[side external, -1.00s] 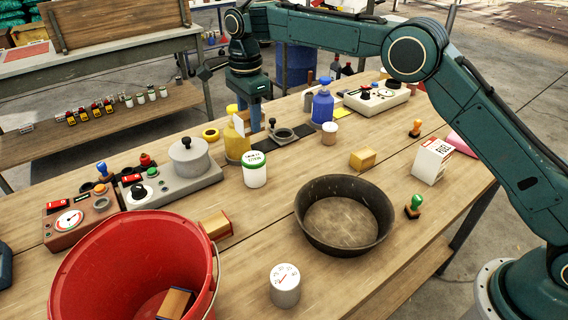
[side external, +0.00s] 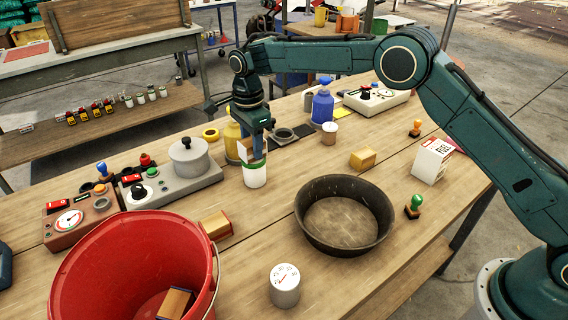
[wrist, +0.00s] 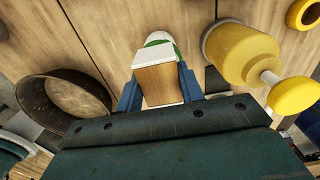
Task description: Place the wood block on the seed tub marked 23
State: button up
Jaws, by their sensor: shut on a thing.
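My gripper (side external: 256,148) is shut on a wood block (wrist: 160,83) with a white face. In the wrist view the block sits between the blue fingers. I cannot tell whether block and tub touch. The tub's green rim (wrist: 158,39) shows just beyond the block in the wrist view. The tub's marking cannot be read now.
A yellow pump bottle (wrist: 245,55) stands close beside the tub. A dark round pan (side external: 317,235) is to the right, a grey control box with a pot (side external: 188,157) to the left. A red bucket (side external: 82,262) stands in front. Other blocks (side external: 362,158) lie on the table.

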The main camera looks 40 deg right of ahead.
jog(key=shift+f, duration=0.25)
jog(key=o, duration=1)
jog(key=shift+r, duration=0.1)
notch_tip(320, 180, up, 12)
jog(key=shift+r, duration=0.1)
dwell(0.8)
